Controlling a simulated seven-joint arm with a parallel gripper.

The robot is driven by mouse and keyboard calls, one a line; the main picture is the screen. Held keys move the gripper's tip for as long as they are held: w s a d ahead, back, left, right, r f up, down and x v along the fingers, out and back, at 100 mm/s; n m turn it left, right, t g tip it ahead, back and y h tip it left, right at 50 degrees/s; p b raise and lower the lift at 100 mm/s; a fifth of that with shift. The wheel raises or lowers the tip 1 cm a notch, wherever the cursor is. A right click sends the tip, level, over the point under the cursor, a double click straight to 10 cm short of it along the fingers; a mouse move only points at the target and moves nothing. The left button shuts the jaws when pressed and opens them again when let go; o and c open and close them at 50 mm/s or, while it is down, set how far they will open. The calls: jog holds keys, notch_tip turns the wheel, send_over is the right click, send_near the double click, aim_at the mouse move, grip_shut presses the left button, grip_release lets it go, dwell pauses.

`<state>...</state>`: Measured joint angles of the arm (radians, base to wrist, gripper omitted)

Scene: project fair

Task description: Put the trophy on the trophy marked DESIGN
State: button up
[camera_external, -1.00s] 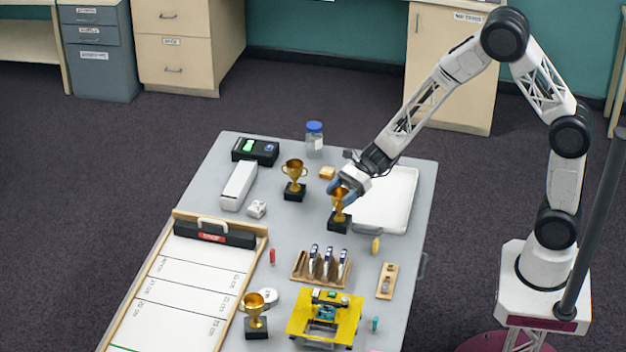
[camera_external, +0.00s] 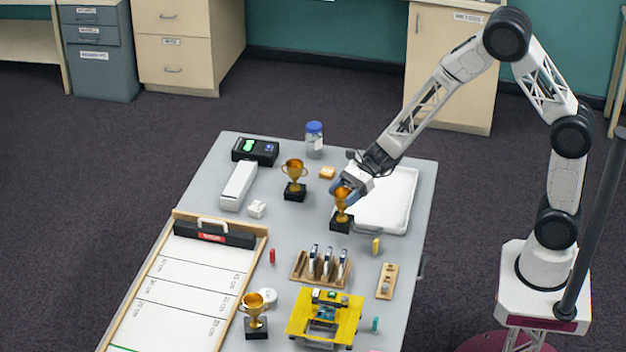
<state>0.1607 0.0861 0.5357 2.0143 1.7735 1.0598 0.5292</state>
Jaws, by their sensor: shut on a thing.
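My gripper (camera_external: 343,193) is shut on a gold trophy with a black base (camera_external: 341,221). The fingers are around its cup, and the trophy is upright. I cannot tell whether its base touches the table. A second gold trophy (camera_external: 294,180) stands upright to the left and farther back. A third gold trophy (camera_external: 256,316) stands at the front left, beside the ramp board. No marking is legible on any of them, so I cannot tell which one bears DESIGN.
A white tray (camera_external: 404,185) lies just right of the held trophy. A wooden rack with several upright items (camera_external: 299,277) and a yellow platform (camera_external: 351,318) stand in front. A jar with a blue lid (camera_external: 314,140), black device (camera_external: 267,148) and white box (camera_external: 239,187) stand behind and left.

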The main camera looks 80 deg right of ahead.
jog(key=shift+r, duration=0.1)
notch_tip(320, 180, up, 19)
jog(key=a+n+g+y, duration=0.2)
jog(key=a+n+g, duration=0.45)
jog(key=a, duration=3.05)
jog(key=shift+m, duration=0.35)
jog(key=shift+w+f, duration=0.25)
jog(key=shift+f, duration=1)
jog(key=shift+w+f, duration=0.25)
jog(key=shift+f, duration=1)
jog(key=shift+w, duration=0.1)
jog(key=w+a+f, duration=0.1)
jog(key=w+a, duration=0.6)
jog(key=w, duration=0.6)
jog(key=shift+a+f, duration=0.2)
jog(key=shift+a, duration=0.05)
